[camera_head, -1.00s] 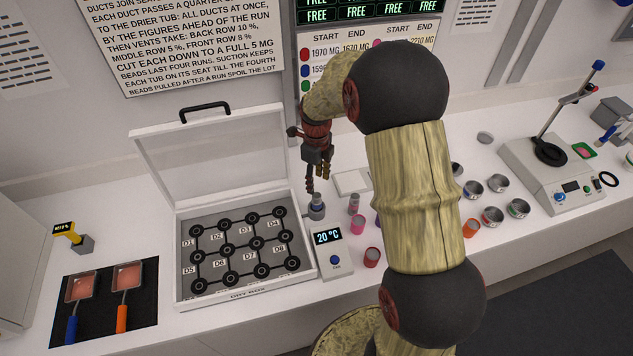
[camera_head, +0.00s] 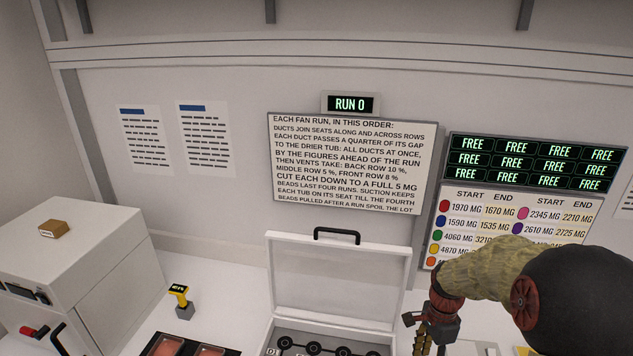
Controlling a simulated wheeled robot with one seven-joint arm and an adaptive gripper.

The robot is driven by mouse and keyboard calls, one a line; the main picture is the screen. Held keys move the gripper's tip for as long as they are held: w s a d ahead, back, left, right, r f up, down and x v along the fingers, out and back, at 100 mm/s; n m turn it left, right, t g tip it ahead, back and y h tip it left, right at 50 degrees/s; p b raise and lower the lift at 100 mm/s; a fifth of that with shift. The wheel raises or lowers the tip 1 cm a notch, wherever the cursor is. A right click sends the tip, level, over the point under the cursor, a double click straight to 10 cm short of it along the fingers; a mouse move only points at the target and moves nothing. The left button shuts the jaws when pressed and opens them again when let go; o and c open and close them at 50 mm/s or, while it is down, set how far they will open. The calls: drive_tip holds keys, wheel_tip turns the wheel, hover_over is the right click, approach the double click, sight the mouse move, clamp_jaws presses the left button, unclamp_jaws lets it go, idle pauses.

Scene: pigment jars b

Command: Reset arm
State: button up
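My arm reaches in from the lower right of the head view. My gripper (camera_head: 425,340) hangs down at the bottom edge, right of the open case, and its fingertips are partly cut off. I cannot tell whether it is open or shut, or whether anything is under it. The open case (camera_head: 340,260) has its clear lid raised, and only the back row of its ring seats shows.
A grey box-shaped machine (camera_head: 70,270) with a small brown block (camera_head: 54,229) stands at the left. A yellow device (camera_head: 180,297) stands between it and the case. The wall holds an instruction sign (camera_head: 352,165), a RUN 0 display (camera_head: 350,104) and a board of FREE panels (camera_head: 535,160).

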drive_tip(key=s+a+r+n+t+b, duration=0.2)
drive_tip(key=s+a+r+n+b, duration=0.1)
drive_tip(key=s+n+b, duration=0.1)
drive_tip(key=s+a+r+n+t+b, duration=0.2)
drive_tip(key=s+a+r+n+b, duration=0.1)
drive_tip(key=s+n, duration=0.4)
drive_tip(key=s+a+r+n+t+b, duration=0.2)
drive_tip(key=s+r+n+b, duration=0.3)
drive_tip(key=s, duration=0.4)
drive_tip(key=shift+a+r+n+t+b, duration=0.2)
drive_tip(key=shift+a+n+t+b, duration=0.15)
drive_tip(key=shift+a, duration=0.55)
drive_tip(key=shift+c, duration=0.3)
